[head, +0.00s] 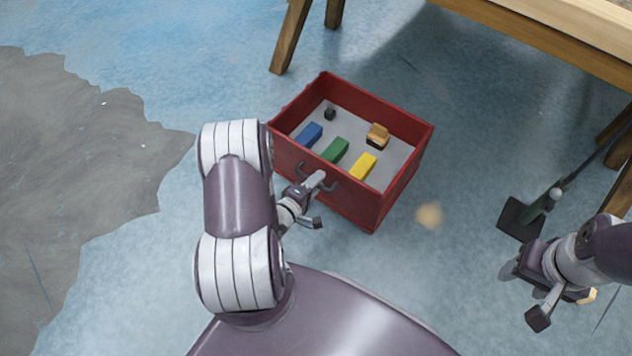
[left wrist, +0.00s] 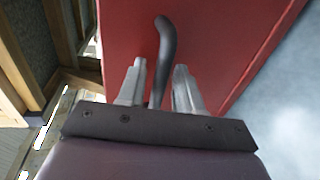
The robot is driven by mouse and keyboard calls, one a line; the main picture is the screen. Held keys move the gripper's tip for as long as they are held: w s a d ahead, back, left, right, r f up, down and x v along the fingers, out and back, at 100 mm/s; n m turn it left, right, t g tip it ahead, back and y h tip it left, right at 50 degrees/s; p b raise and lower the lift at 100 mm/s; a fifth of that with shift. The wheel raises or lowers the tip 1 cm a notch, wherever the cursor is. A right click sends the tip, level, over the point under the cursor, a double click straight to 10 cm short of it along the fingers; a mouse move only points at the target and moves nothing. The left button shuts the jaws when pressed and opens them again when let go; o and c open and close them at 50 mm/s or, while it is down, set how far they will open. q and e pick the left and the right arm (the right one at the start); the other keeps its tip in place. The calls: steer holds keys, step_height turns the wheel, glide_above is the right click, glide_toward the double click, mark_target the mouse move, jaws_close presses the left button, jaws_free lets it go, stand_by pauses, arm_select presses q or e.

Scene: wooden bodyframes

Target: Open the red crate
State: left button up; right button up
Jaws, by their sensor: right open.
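The red crate (head: 399,205) stands on the floor with its top uncovered, so its grey inside shows. A dark curved handle (head: 329,187) is on its front wall. My left gripper (head: 317,200) is at this handle. In the left wrist view the handle (left wrist: 166,45) passes between the two fingers of the left gripper (left wrist: 159,82), with a gap visible beside it, in front of the red wall (left wrist: 220,45). My right gripper (head: 524,296) is open and empty at the lower right, away from the crate.
Inside the crate lie a blue block (head: 308,135), a green block (head: 335,151), a yellow block (head: 363,167), an orange-brown item (head: 378,135) and a small dark item (head: 330,113). A wooden table (head: 560,35) stands behind. A dark long-handled tool (head: 520,218) is near my right gripper.

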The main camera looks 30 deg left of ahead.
arm_select(q)
steer(key=shift+s, duration=0.1)
steer(key=p+v, duration=0.5)
steer(key=v, duration=0.7)
steer(key=shift+s, duration=0.25)
steer(key=shift+a, duration=0.1)
